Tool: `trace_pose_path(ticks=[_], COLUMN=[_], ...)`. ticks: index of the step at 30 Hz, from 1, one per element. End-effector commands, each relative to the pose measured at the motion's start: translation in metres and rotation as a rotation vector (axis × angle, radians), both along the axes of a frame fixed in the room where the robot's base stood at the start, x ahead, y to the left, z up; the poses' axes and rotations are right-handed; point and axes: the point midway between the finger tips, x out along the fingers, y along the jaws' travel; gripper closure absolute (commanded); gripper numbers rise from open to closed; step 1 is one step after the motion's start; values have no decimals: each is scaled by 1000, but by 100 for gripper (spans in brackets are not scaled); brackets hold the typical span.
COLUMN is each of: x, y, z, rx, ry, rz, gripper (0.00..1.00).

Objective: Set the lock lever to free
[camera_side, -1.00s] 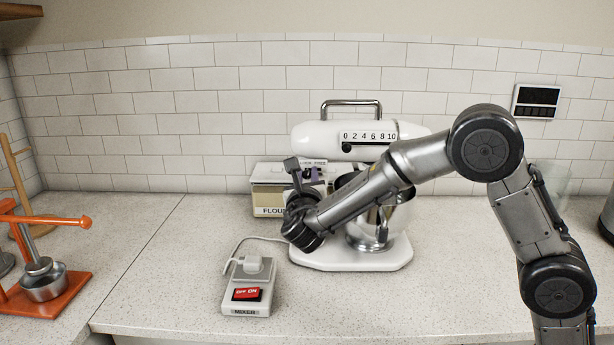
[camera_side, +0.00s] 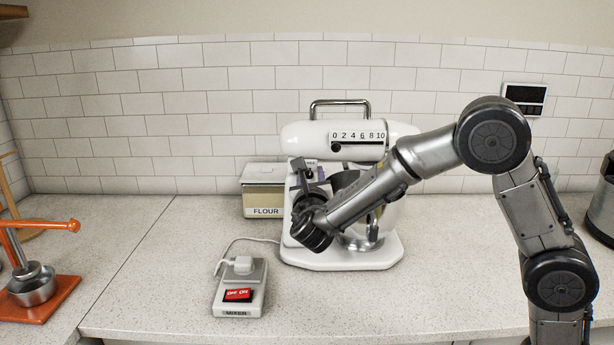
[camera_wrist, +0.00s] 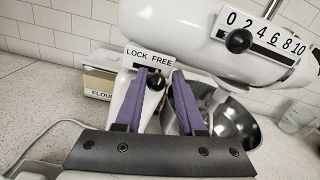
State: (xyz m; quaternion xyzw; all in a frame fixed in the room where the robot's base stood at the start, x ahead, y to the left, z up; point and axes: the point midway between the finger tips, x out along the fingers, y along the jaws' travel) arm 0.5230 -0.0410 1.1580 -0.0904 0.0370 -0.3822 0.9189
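The white stand mixer (camera_side: 300,133) stands at the middle of the counter, and its head also shows in the wrist view (camera_wrist: 175,25). On its column is a label (camera_wrist: 149,56) reading LOCK FREE. The lock lever's black knob (camera_wrist: 155,81) shows just below the label, nearer the FREE side; the slot is partly hidden by my fingers. My gripper (camera_wrist: 159,72) is open, with purple fingers on either side of the knob. I cannot tell whether either finger touches it. In the side view my gripper (camera_side: 308,170) is in front of the mixer column, its fingers small there.
The speed scale with a black knob (camera_wrist: 238,41) is on the mixer head, above right. The steel bowl (camera_wrist: 232,122) sits close on the right. A flour box (camera_side: 262,200) is behind left. The switch box (camera_side: 239,296) with its cord lies in front left.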

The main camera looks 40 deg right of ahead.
Motion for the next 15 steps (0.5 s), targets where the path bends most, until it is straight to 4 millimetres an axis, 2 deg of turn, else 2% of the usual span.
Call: trace_pose_path(ticks=[1, 3, 15], x=[-1, -1, -3], y=[-1, -1, 5], z=[0, 0, 0], rx=[1, 0, 0], ry=[1, 2, 0], rz=[-4, -3, 3], gripper=[58, 45, 45])
